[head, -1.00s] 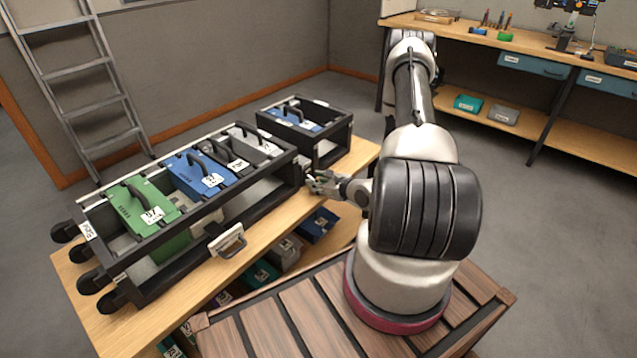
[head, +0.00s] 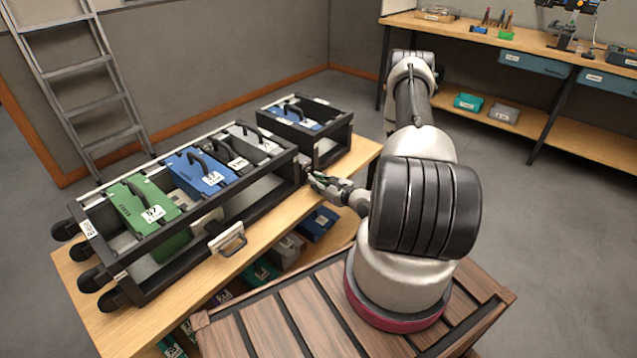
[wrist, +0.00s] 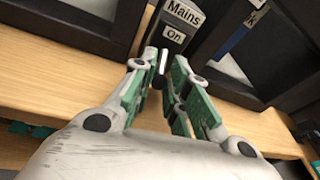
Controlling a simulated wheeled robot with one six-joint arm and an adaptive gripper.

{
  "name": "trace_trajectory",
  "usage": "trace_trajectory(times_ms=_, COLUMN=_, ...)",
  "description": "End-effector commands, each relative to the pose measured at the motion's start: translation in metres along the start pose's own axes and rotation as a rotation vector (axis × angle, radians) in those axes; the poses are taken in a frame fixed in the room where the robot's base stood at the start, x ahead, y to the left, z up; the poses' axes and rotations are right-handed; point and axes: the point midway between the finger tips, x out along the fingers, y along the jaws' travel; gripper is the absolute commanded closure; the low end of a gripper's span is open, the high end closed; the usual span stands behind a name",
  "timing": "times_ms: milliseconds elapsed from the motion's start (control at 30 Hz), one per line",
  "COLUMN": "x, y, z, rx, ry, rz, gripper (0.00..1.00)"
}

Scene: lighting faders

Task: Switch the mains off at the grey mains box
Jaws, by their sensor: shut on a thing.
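The grey mains box (wrist: 183,22) shows at the top of the wrist view, with a "Mains" label and an "On" label below it. In the head view the box (head: 305,162) is a small dark shape at the near right end of the long rack. My gripper (wrist: 160,68) is right below the "On" label, its green-sided fingers shut on a small switch lever (wrist: 163,60). The fingertips hide most of the lever. In the head view my gripper (head: 314,179) is at the box, over the table edge.
The long black rack (head: 215,213) holds green, blue and dark modules. A shorter rack (head: 328,150) stands beyond it. Both are on the wooden table (head: 130,325). Boxes lie on a shelf below. A ladder (head: 84,100) leans at the wall.

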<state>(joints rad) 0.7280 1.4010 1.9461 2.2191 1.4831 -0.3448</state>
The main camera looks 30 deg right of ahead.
Motion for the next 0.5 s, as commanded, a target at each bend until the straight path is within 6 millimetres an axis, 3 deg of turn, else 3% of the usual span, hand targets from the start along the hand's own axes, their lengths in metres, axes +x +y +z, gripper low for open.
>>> trace_trajectory(times_ms=33, x=0.0002, y=-0.0008, z=-0.0002, rx=-0.001, ry=0.001, rz=-0.002, gripper=0.80)
trace_trajectory(times_ms=100, x=0.0002, y=-0.0006, z=-0.0002, rx=-0.001, ry=0.001, rz=-0.001, gripper=0.67)
trace_trajectory(times_ms=500, x=-0.0056, y=-0.0007, z=-0.0005, rx=0.000, ry=0.002, rz=-0.002, gripper=0.66)
